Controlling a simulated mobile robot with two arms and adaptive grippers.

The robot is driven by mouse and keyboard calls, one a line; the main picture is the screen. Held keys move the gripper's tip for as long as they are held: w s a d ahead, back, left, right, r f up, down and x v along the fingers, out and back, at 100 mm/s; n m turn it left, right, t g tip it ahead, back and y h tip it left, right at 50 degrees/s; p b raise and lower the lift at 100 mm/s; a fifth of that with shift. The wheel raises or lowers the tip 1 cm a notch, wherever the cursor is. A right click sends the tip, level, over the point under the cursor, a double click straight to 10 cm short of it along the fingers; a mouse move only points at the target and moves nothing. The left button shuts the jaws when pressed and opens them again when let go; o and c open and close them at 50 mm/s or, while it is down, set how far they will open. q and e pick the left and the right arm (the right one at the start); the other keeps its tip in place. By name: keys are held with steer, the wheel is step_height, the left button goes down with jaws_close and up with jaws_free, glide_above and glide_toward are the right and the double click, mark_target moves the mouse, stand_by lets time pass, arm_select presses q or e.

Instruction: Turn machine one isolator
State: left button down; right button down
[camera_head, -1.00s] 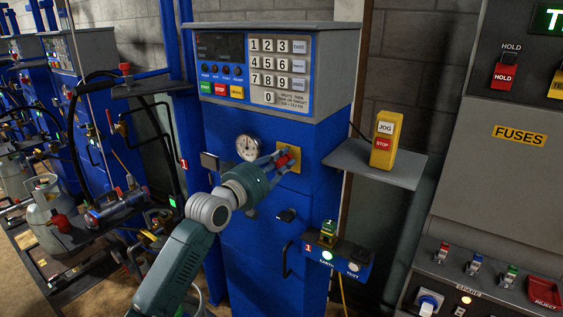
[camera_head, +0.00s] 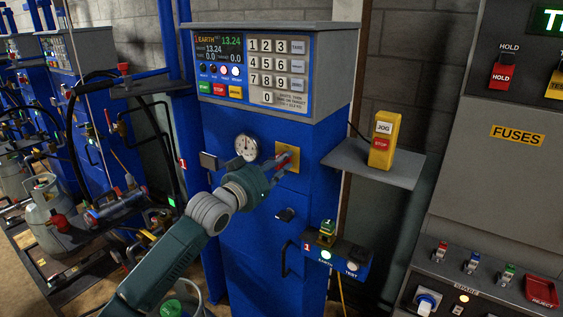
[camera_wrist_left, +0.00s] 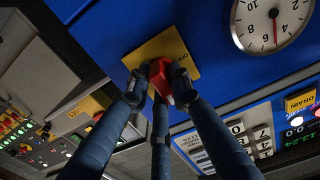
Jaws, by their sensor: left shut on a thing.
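The red isolator knob (camera_wrist_left: 160,80) sits on a yellow plate (camera_head: 288,157) on the front of the blue machine (camera_head: 262,210), right of a round dial gauge (camera_head: 246,147). My left gripper (camera_head: 279,163) reaches it from below left. In the left wrist view its dark fingers (camera_wrist_left: 158,88) are shut around the red knob. The fingers cover part of the knob and plate. The machine's display (camera_head: 222,48) is lit and reads EARTH with 13.24. My right gripper does not show.
A grey shelf (camera_head: 352,168) with a yellow jog/stop box (camera_head: 384,139) juts out right of the machine. An earth/test box (camera_head: 337,258) sticks out lower down. A grey fuse cabinet (camera_head: 500,180) stands at the right. Pipes and a gas cylinder (camera_head: 48,205) crowd the left.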

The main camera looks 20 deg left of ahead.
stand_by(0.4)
arm_select(q)
steer(key=c, duration=1.5)
jaws_free()
steer(key=shift+c, duration=0.2)
steer(key=v, duration=1.2)
